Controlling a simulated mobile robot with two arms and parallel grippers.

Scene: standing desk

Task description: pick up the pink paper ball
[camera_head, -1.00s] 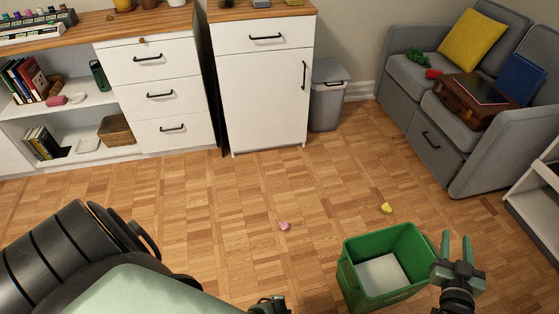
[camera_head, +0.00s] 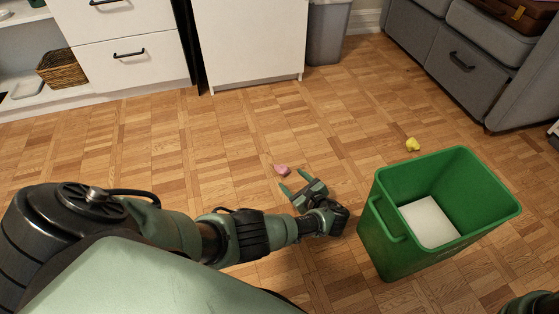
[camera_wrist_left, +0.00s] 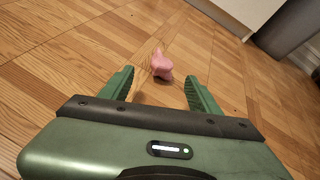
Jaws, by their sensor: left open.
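The pink paper ball (camera_head: 282,169) lies on the wooden floor near the middle of the head view. My left gripper (camera_head: 293,180) is just short of it, with its two fingers pointing toward it. In the left wrist view the pink ball (camera_wrist_left: 162,65) appears ahead of the fingertips, roughly centred between the open fingers (camera_wrist_left: 160,80). The gripper is open and nothing is between its fingers. Of my right arm, only a dark green part shows at the lower right corner of the head view; its gripper is out of the picture.
A green bin (camera_head: 385,250) with a white sheet at its bottom stands right of my left gripper. A yellow paper ball (camera_head: 412,144) lies behind it. A white cabinet (camera_head: 250,40), a grey trash can (camera_head: 327,35) and a grey sofa (camera_head: 455,75) stand farther back. The floor around the pink ball is clear.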

